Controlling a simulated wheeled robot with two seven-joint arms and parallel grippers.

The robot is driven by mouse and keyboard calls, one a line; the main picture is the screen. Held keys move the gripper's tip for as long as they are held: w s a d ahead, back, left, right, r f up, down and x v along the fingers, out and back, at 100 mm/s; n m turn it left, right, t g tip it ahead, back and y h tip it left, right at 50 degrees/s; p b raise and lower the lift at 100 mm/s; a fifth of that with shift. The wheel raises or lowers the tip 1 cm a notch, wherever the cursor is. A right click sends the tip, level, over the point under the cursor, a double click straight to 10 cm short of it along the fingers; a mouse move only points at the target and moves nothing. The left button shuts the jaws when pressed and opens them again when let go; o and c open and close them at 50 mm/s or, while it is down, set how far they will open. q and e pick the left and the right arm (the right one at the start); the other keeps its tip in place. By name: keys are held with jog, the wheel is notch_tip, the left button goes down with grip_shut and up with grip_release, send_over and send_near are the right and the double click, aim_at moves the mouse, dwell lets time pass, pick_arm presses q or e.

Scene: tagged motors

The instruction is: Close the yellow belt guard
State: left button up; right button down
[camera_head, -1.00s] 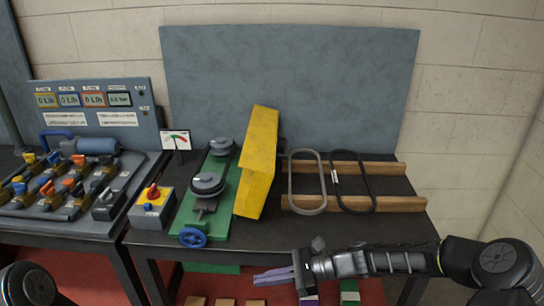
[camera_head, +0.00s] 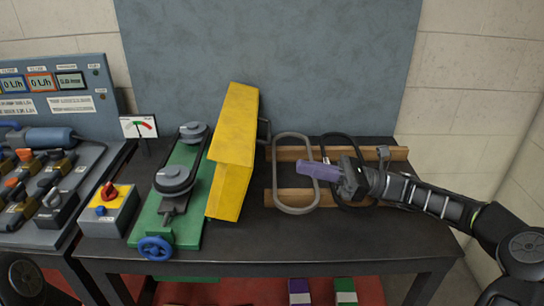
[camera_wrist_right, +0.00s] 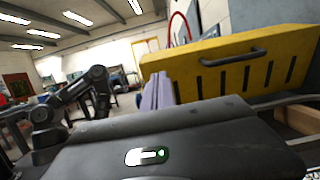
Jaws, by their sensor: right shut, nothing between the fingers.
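The yellow belt guard (camera_head: 236,150) stands tipped up, open, along the right side of the green base (camera_head: 152,222). The two dark pulleys (camera_head: 173,179) on that base are uncovered. A dark handle (camera_head: 264,132) shows on the guard's right side. In the right wrist view the guard (camera_wrist_right: 190,58) shows its slotted face and its handle (camera_wrist_right: 222,58), ahead of the fingers and to the right. My right gripper (camera_head: 303,167) has purple fingers, is shut and empty, and hovers over the belts, right of the guard and apart from it. My left gripper is out of view.
A grey belt (camera_head: 279,190) and a black belt (camera_head: 345,206) lie on wooden rails (camera_head: 392,153) under my right gripper. A switch box (camera_head: 108,212), a gauge (camera_head: 139,127) and a valve panel (camera_head: 50,85) stand left. The front of the table is clear.

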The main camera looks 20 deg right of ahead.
jog(key=shift+w+d, duration=0.15)
jog(key=shift+d, duration=0.25)
jog(key=shift+a+b, duration=0.15)
jog(key=shift+b, duration=0.15)
send_near(241, 143)
jog(key=s+a, duration=0.2)
jog(key=a, duration=0.2)
jog(key=shift+w+a+r, duration=0.1)
jog(key=shift+r, duration=0.2)
jog(key=shift+r, duration=0.1)
